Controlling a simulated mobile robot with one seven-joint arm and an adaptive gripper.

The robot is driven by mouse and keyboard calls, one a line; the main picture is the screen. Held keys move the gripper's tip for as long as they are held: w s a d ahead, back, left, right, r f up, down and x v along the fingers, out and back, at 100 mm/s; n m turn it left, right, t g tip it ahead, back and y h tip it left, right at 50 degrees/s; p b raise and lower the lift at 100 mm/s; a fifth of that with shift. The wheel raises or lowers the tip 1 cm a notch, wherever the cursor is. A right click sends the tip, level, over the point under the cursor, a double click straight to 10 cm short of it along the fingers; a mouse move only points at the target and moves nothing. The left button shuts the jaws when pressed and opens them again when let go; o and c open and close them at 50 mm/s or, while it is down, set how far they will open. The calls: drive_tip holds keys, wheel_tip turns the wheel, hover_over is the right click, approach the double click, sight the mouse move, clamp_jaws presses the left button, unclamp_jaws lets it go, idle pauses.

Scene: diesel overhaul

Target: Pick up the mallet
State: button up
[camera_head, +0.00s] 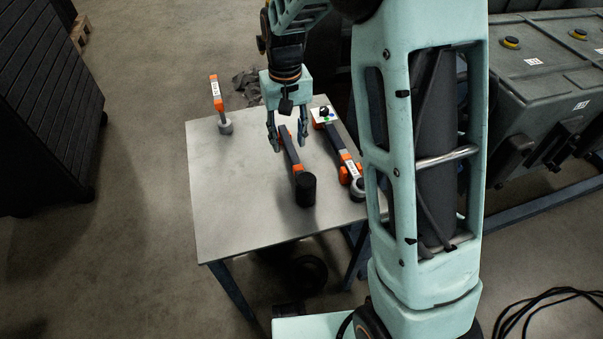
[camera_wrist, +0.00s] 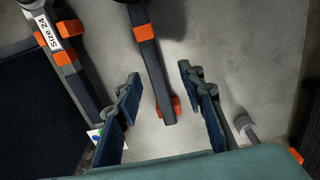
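The mallet (camera_head: 306,188) lies on the table, its black head toward the front edge and its dark handle with orange bands pointing back. In the wrist view, the mallet's handle (camera_wrist: 148,60) runs down between my fingers, its orange end near the bottom; the head is out of that view. My gripper (camera_head: 288,146) points down over the handle's rear part. It is open, with one finger on each side of the handle in the wrist view (camera_wrist: 158,80). I see no contact; the exact height gap is hard to tell.
A "Size 24" tool (camera_wrist: 60,48) with orange bands lies right of the mallet in the head view (camera_head: 338,146). The metal table's (camera_head: 225,195) left side is clear. Grey machinery (camera_head: 540,75) stands at right.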

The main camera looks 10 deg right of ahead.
sight(292, 152)
drive_tip(key=f, duration=0.2)
drive_tip(key=f+b, duration=0.1)
drive_tip(key=f, duration=0.1)
drive_tip(key=f+b, duration=0.1)
drive_tip(key=f, duration=0.2)
drive_tip(key=shift+d, duration=0.4)
drive_tip(key=shift+w, duration=0.1)
clamp_jaws()
drive_tip(key=shift+r, duration=0.1)
